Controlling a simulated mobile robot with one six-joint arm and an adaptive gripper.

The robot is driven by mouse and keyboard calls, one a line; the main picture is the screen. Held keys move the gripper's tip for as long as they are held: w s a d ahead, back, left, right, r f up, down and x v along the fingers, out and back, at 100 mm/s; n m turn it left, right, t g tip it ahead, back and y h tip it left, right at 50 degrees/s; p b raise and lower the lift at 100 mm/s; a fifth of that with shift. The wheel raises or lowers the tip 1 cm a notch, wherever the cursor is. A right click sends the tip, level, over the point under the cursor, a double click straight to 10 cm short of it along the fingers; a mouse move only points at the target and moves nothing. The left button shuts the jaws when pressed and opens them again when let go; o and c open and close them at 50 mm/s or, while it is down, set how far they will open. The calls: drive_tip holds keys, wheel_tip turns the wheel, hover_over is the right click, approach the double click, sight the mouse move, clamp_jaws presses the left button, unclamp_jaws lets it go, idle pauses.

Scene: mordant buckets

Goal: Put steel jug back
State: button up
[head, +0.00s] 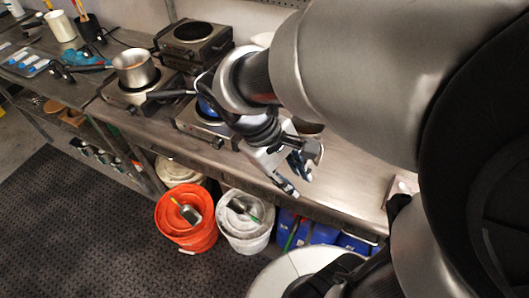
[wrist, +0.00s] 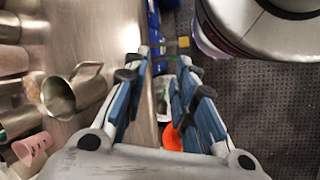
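The steel jug (wrist: 62,97) shows in the wrist view on the metal bench (wrist: 108,30), left of my gripper (wrist: 163,68). Its open mouth faces the camera and its handle is at the upper side. The jug is apart from my fingers. My gripper is open, with nothing between its fingers, which point past the bench edge toward the floor. In the head view my gripper (head: 297,178) hangs over the bench's front edge. I cannot make out the jug for certain in the head view, where my arm covers much of the bench.
A pot (head: 134,70) sits on a hot plate to the left. An orange bucket (head: 186,238) and a white bucket (head: 242,235) stand on the floor below. Blue containers (head: 320,233) are under the bench. A pink cup (wrist: 33,148) stands near the jug.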

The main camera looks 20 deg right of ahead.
drive_tip(key=s+a+r+m+t+y, duration=0.3)
drive_tip(key=a+r+m+t+y, duration=0.1)
drive_tip(key=a+r+t, duration=0.1)
drive_tip(key=shift+a+r+t, duration=0.25)
drive_tip(key=shift+r+t, duration=0.25)
drive_tip(key=shift+t, duration=0.3)
